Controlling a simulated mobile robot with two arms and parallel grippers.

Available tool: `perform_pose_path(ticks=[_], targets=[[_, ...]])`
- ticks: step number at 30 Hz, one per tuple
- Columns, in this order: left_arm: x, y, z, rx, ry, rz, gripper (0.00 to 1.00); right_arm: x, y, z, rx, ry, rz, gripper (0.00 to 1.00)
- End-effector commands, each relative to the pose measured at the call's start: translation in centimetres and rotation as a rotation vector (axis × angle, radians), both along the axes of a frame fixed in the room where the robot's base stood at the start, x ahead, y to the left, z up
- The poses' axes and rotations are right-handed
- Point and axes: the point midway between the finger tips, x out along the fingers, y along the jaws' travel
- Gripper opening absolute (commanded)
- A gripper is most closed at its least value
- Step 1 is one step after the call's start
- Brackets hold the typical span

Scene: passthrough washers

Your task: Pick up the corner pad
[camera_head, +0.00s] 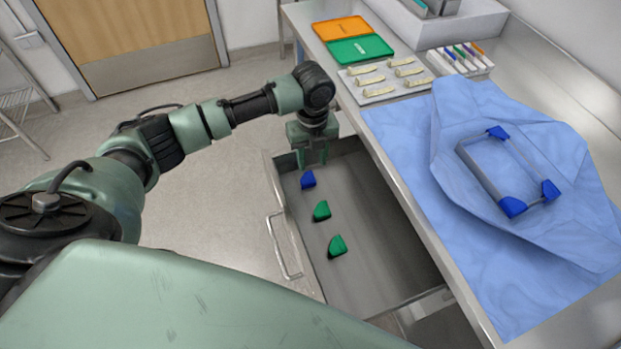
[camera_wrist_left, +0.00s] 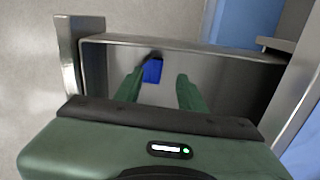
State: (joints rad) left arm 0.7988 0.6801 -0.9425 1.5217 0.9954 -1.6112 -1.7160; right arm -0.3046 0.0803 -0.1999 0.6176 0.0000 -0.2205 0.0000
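A blue corner pad (camera_head: 308,180) lies in the open drawer (camera_head: 355,285), near its far end. It also shows in the left wrist view (camera_wrist_left: 153,70), beyond and between the fingertips. Two green corner pads (camera_head: 321,210) (camera_head: 337,246) lie in a row nearer in the drawer. My left gripper (camera_head: 313,162) is over the far end of the drawer, pointing down, just above the blue pad. In the left wrist view its fingers (camera_wrist_left: 158,80) are apart with nothing between them. A metal frame (camera_head: 480,178) on the bench has blue pads on three corners; its left far corner is bare. My right gripper is out of view.
Blue wrap (camera_head: 440,230) covers the bench around the frame. Orange (camera_head: 341,29) and green (camera_head: 360,49) trays, a tray of pale pieces (camera_head: 388,80) and a marker rack (camera_head: 460,58) stand farther back. The drawer walls and bench edge close in around the gripper.

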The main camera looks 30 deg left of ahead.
Motion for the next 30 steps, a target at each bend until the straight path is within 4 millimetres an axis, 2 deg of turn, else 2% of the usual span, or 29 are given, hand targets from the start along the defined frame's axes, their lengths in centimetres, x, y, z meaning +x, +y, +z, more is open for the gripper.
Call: perform_pose_path(ticks=[2,5,10,14,18,19,23,30], targets=[[-0.2,0.2,-0.8,0.001,0.003,0.002,0.40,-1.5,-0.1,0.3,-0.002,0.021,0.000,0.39],[-0.4,0.6,-2.4,0.002,0.004,0.001,0.40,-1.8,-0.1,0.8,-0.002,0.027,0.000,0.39],[-0.4,0.6,-4.6,0.001,0.000,0.001,0.40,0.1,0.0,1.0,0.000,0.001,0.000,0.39],[-0.4,0.6,-5.1,0.001,-0.001,0.000,0.40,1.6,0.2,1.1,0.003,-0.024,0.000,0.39],[-0.4,0.6,-5.1,0.001,-0.001,0.000,0.40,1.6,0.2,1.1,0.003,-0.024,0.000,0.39],[-0.4,0.6,-5.1,0.001,-0.001,0.000,0.37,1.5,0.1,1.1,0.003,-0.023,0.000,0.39],[-0.4,0.6,-5.0,0.001,-0.001,0.000,0.01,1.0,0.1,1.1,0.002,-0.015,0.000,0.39],[-0.4,0.6,-5.0,0.001,-0.001,0.001,0.00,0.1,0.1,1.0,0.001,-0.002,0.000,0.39]])
